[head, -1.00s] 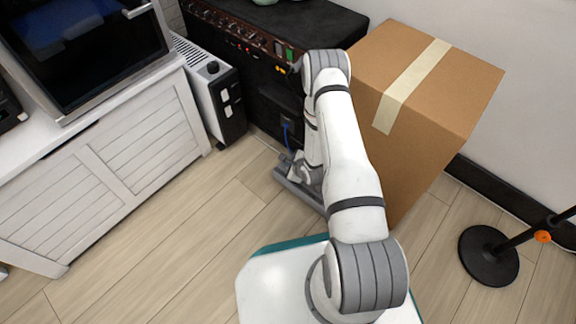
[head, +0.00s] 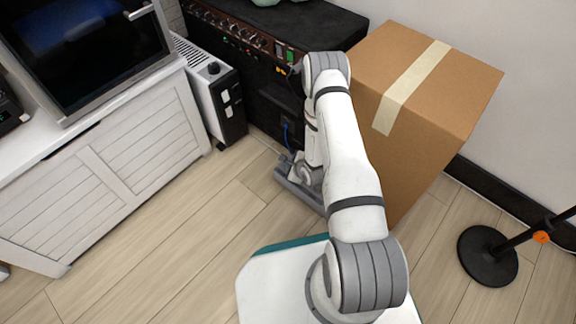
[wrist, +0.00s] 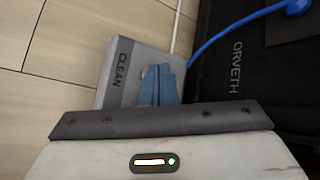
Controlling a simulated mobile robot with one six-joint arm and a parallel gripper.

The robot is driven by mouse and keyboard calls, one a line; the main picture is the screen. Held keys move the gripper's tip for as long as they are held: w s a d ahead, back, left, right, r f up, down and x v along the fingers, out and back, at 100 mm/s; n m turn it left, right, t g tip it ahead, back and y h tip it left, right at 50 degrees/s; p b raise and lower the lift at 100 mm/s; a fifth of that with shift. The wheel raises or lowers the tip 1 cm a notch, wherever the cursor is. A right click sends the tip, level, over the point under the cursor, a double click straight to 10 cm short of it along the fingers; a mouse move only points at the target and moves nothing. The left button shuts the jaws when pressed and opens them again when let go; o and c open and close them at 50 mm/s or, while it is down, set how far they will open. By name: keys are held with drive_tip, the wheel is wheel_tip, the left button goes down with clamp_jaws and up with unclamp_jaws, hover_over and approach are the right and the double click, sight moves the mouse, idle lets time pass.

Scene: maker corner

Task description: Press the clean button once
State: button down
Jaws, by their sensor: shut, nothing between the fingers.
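The grey pedal box marked CLEAN (wrist: 122,82) lies on the floor in the wrist view. A round pale button on it shows only in part, behind my fingers. My gripper (wrist: 160,72) is shut and empty, with its blue fingertips over the box at the button. I cannot tell whether the tips touch or press it. In the head view my arm reaches down between the amplifier and the cardboard box, and it hides the pedal's button.
The black amplifier (head: 262,120) stands behind, with a blue cable (wrist: 235,28) beside the pedal. A cardboard box (head: 440,100) stands close on the right, a white heater (head: 205,85) on the left. A round stand base (head: 487,257) is far right. Floor at left is clear.

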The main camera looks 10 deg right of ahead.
wheel_tip(320, 180, up, 6)
drive_tip(key=p, duration=0.4)
idle(0.3)
idle(0.4)
